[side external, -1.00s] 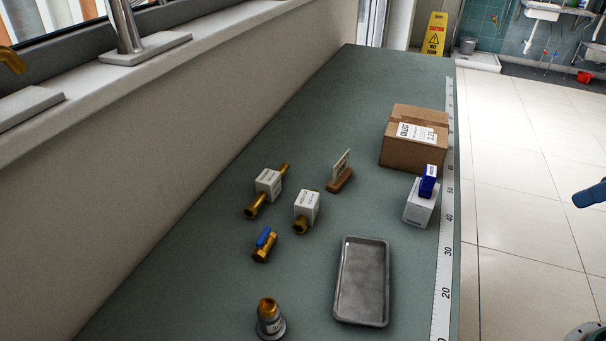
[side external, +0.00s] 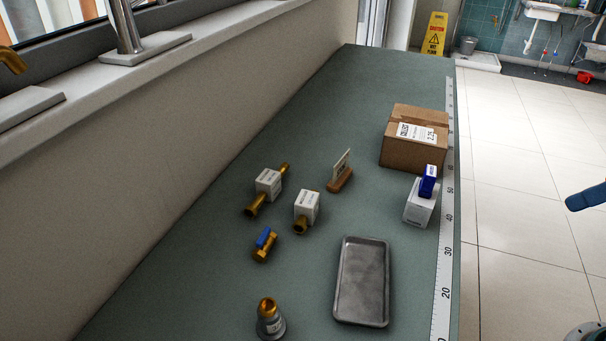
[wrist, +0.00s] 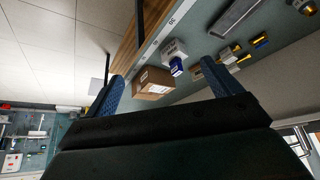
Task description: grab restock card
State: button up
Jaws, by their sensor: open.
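The restock card (side external: 342,163) stands upright in a small wooden holder (side external: 340,181) near the middle of the bench in the side view. It is seen nearly edge-on, and its print is too small to read.

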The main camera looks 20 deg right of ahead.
jog(key=shift+o, duration=0.7)
jog(key=n+g+y, duration=0.2)
jog(key=n+y, duration=0.1)
jog(key=n, duration=0.4)
send_over(342, 169)
jog(key=s+d, duration=0.3)
jog(key=s, duration=0.1)
notch_tip(342, 169, down, 12)
jog(key=shift+x, duration=4.4)
